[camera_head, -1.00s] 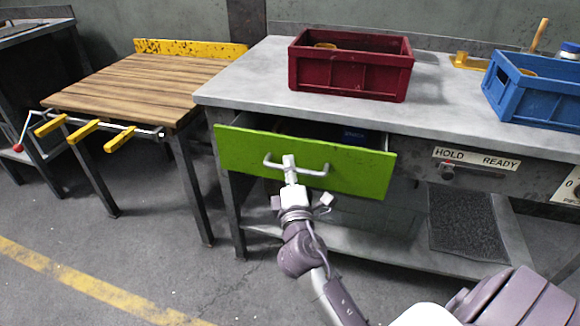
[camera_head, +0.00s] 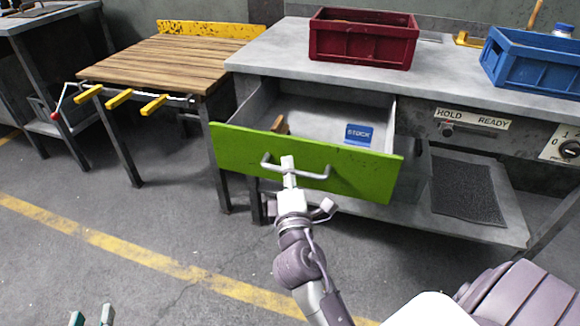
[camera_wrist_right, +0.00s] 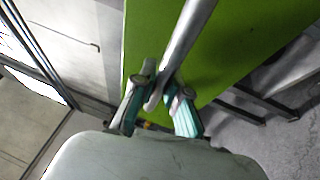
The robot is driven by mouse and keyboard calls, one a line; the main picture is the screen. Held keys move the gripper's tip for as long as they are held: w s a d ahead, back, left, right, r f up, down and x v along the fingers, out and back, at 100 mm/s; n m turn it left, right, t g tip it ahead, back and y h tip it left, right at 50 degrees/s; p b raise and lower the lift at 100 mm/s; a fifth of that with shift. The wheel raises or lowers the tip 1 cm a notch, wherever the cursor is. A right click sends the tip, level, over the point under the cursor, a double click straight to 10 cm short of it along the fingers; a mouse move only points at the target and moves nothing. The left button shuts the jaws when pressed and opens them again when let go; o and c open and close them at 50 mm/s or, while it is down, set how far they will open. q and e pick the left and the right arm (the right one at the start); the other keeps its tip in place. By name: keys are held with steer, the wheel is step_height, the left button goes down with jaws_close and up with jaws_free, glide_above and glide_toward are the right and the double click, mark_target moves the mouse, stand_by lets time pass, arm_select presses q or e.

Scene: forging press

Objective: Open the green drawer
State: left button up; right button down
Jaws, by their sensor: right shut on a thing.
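The green drawer (camera_head: 352,176) is pulled well out from under the grey workbench. Its inside shows a brown object (camera_head: 280,124) and a blue block marked "STOCK" (camera_head: 358,134). In the right wrist view, the fingers (camera_wrist_right: 160,105) close on the handle bar (camera_wrist_right: 190,35) in front of the green face. My left gripper (camera_head: 92,316) shows only its two fingertips at the bottom left edge, apart and empty.
A dark red crate (camera_head: 362,42) and a blue crate (camera_head: 530,65) stand on the workbench (camera_head: 270,60). A wooden table (camera_head: 165,65) with yellow-handled hooks is to the left. The floor (camera_head: 150,215) before the drawer is clear.

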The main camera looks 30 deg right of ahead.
steer(key=shift+a, duration=0.1)
steer(key=c, duration=1.2)
jaws_free()
